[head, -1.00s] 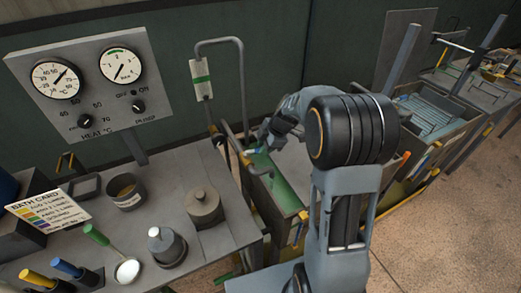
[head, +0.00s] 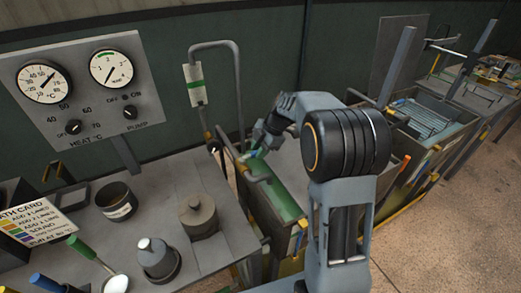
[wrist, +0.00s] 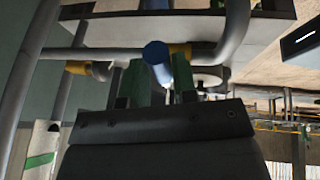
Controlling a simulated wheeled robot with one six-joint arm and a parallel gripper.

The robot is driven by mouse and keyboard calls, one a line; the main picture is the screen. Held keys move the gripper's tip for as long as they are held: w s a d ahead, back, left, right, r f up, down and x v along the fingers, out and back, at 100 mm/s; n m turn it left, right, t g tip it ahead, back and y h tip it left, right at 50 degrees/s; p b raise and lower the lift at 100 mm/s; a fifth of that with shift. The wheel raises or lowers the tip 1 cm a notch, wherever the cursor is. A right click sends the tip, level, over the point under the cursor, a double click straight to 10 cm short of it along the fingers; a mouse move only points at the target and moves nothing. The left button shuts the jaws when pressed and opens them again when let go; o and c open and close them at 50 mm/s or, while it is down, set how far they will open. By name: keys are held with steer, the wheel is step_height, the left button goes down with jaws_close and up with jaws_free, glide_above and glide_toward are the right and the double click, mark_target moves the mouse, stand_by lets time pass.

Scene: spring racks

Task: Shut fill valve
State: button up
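The fill pipe (head: 213,44) is a grey bent tube with a green-banded tag (head: 195,84), standing behind the bath tank (head: 286,201). My gripper (head: 250,155) is at the pipework by the tank's near left corner. In the wrist view, my gripper's two green fingers (wrist: 160,82) stand apart, with a round blue handle end (wrist: 156,52) between them, beside grey pipe and a yellow-brown fitting (wrist: 180,52). I take the blue part to be the fill valve's handle. Whether both fingers press on it is unclear. My arm hides part of the tank.
A bench on the left holds a lidded pot (head: 198,215), a dark cup (head: 117,201), a grey bottle-like weight (head: 157,260) and a bath card (head: 35,218). A gauge panel (head: 84,97) stands behind. More tanks (head: 440,118) line the right; open floor (head: 455,235) lies at front right.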

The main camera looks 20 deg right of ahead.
steer(key=o, duration=0.4)
steer(key=shift+r, duration=0.1)
steer(key=b+v, duration=0.1)
steer(key=v, duration=1.2)
steer(key=shift+d+r, duration=0.2)
steer(key=shift+r, duration=0.05)
